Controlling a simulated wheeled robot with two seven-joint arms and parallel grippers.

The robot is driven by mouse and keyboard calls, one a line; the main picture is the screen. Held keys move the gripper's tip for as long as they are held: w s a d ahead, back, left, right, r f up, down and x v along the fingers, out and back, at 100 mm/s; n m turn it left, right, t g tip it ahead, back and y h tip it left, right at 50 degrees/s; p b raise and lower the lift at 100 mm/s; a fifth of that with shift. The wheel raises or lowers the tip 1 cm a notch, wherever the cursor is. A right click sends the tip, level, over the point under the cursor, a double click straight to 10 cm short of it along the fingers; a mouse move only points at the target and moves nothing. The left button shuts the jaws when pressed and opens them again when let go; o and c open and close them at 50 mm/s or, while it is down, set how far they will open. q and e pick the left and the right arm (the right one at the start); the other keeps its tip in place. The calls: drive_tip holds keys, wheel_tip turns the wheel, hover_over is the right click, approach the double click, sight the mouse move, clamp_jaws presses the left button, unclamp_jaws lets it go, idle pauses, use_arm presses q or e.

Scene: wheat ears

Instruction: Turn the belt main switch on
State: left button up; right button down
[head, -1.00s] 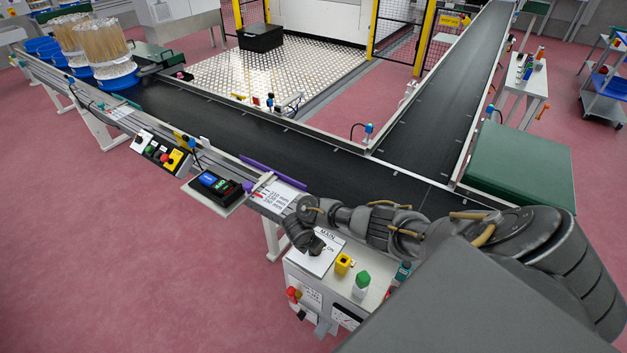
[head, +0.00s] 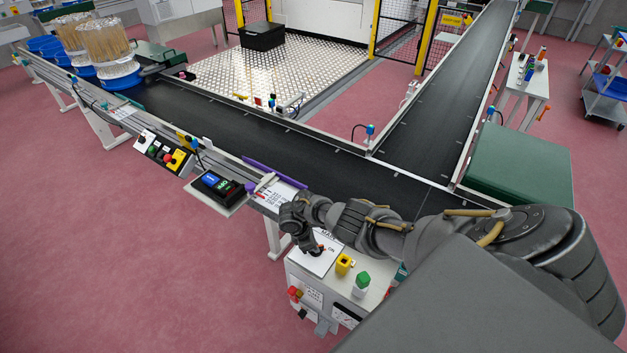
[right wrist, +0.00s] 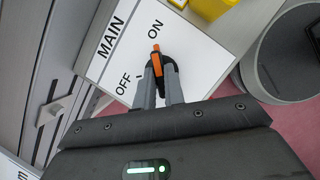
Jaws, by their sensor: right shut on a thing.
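The belt main switch (right wrist: 157,66) is a dark round knob with an orange pointer, on a white plate (right wrist: 117,62) marked MAIN, OFF and ON. In the right wrist view the orange pointer is directed toward the word ON, and a small tick shows near OFF. My right gripper (right wrist: 160,84) is shut on the switch handle, with a finger on either side. In the head view my right gripper (head: 314,246) reaches down onto the plate atop the grey control box (head: 336,286), partly hiding the switch. My left gripper is not in view.
On the same box sit a yellow block-like control (head: 344,264) and a green-topped control (head: 362,282). The black conveyor belt (head: 250,130) runs behind. Red floor in front is clear.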

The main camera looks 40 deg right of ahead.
drive_tip(key=shift+s+d+f, duration=0.1)
drive_tip(key=shift+s+d, duration=0.05)
idle(0.3)
drive_tip(key=c, duration=1.5)
unclamp_jaws()
drive_tip(key=p+v, duration=0.4)
drive_tip(key=v, duration=0.7)
drive_tip(key=shift+f, duration=0.15)
